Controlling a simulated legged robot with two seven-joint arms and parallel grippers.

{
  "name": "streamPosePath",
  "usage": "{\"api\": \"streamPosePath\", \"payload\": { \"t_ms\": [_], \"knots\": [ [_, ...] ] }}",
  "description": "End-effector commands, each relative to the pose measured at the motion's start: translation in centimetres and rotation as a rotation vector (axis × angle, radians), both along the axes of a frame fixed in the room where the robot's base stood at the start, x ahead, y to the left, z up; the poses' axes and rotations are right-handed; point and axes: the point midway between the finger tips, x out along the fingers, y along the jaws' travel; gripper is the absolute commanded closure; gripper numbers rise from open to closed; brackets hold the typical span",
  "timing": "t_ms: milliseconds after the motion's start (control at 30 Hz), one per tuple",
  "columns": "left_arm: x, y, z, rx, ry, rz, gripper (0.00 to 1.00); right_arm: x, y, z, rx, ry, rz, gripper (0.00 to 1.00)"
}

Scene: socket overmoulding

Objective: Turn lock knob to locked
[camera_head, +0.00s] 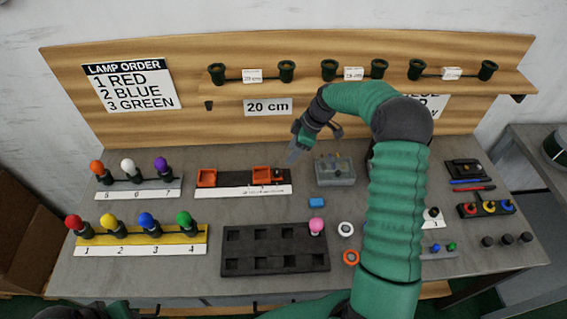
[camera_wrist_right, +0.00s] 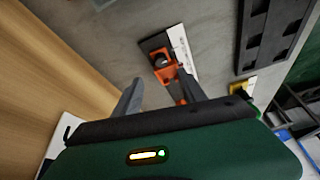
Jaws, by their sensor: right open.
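A dark fixture base (camera_head: 232,179) with orange blocks lies on the bench behind a white label strip. A small dark knob-like part (camera_head: 278,173) shows at its right orange block; I cannot read whether it is locked. In the wrist view, an orange block (camera_wrist_right: 160,60) of the fixture shows beyond the fingers. My right gripper (camera_head: 294,158) is open and empty, above and behind the right end of the fixture, apart from it. The wrist view shows its two spread fingers (camera_wrist_right: 158,77). My left gripper is not clearly visible.
A grey box with pins (camera_head: 336,175) stands right of the fixture. A dark tray (camera_head: 275,251) with a pink knob, and coloured lamps on a yellow strip (camera_head: 150,235), stand in front. A wooden panel (camera_head: 200,125) rises behind. My right arm hides part of the bench.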

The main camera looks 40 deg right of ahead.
Motion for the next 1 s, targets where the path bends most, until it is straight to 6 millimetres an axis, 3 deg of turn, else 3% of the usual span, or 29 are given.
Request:
{"api": "streamPosePath", "payload": {
  "t_ms": [100, 233, 767, 867, 1000],
  "knots": [
    [0.0, 0.0, -0.1, 0.0, 0.0, 0.0, 0.64, -0.7, -1.0, 2.7, -0.002, -0.002, -0.002, 0.51],
    [0.0, 0.0, -0.1, 0.0, 0.0, 0.0, 0.64, -1.2, -1.5, 4.3, 0.001, 0.001, -0.001, 0.51],
    [0.0, 0.0, -0.1, 0.0, 0.0, 0.0, 0.64, -1.4, -1.5, 4.9, 0.001, 0.003, -0.001, 0.51],
    [0.0, 0.0, -0.1, 0.0, 0.0, 0.0, 0.64, -1.6, 0.6, 4.8, -0.012, 0.034, -0.025, 0.51],
    [0.0, 0.0, -0.1, 0.0, 0.0, 0.0, 0.64, -4.6, 8.6, 4.3, -0.086, 0.138, -0.186, 0.51]
  ]
}}
